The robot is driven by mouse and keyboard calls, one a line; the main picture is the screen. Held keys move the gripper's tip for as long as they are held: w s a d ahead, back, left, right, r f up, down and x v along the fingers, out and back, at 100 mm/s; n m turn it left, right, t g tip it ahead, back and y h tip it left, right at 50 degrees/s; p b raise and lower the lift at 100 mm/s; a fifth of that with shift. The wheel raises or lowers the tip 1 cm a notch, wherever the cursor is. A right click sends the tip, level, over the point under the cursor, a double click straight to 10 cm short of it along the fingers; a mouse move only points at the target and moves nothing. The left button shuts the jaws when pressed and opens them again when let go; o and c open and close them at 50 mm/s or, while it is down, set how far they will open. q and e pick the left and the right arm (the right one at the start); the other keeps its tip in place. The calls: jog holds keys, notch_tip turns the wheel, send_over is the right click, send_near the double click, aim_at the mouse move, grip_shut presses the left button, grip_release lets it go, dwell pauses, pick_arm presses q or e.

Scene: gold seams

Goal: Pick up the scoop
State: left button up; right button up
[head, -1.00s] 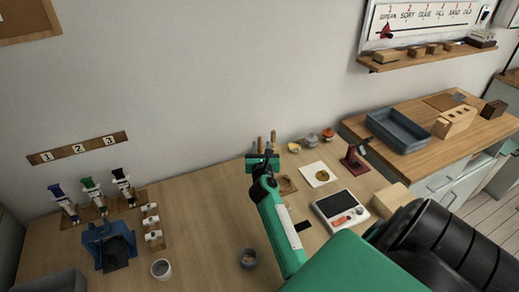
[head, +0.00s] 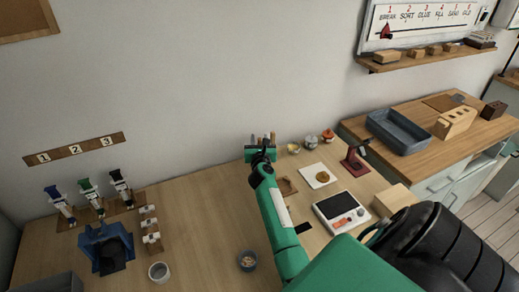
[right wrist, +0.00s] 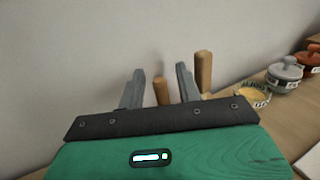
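Two upright wooden handles stand at the back of the bench by the wall. In the right wrist view the short handle (right wrist: 160,91) shows between my fingers, with a gap on each side. The taller handle (right wrist: 203,71) is just right of the right finger. I cannot tell which one is the scoop; their lower parts are hidden behind my gripper body. My right gripper (right wrist: 160,71) is open, its two grey fingers apart and holding nothing. It also shows in the head view (head: 259,141), at the handles. My left gripper is not in view.
Lidded jars (head: 311,140) and a small yellow bowl (head: 293,149) stand right of the gripper. A white sheet (head: 318,177), a scale (head: 340,211) and a dark red stand (head: 355,159) are further right. The bench's left middle is clear.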

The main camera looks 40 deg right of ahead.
grip_shut()
jog(key=shift+r, duration=0.1)
